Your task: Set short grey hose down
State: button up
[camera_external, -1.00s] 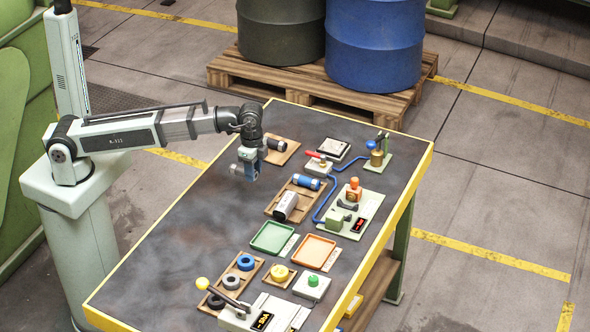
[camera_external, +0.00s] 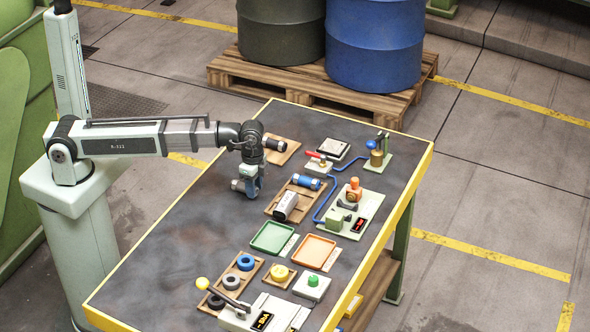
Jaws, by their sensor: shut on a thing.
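My gripper (camera_external: 251,190) points down over the dark tabletop, left of the middle wooden tray. It is shut on the short grey hose (camera_external: 237,185), a small grey cylinder whose end sticks out to the left of the jaws. The rest of the hose is hidden by the fingers. The hose is close to the tabletop; I cannot tell whether it touches.
The wooden tray (camera_external: 270,210) holds a blue cylinder (camera_external: 306,182) and a white-and-dark block (camera_external: 286,205). Another wooden board (camera_external: 287,155) lies behind my wrist. Green (camera_external: 272,238) and orange (camera_external: 314,252) trays are nearer the front. The tabletop's left side is clear.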

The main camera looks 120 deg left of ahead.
jog(key=shift+f, duration=0.1)
jog(key=o, duration=1.1)
jog(key=shift+c, duration=0.2)
notch_tip(320, 180, up, 12)
dwell(0.3)
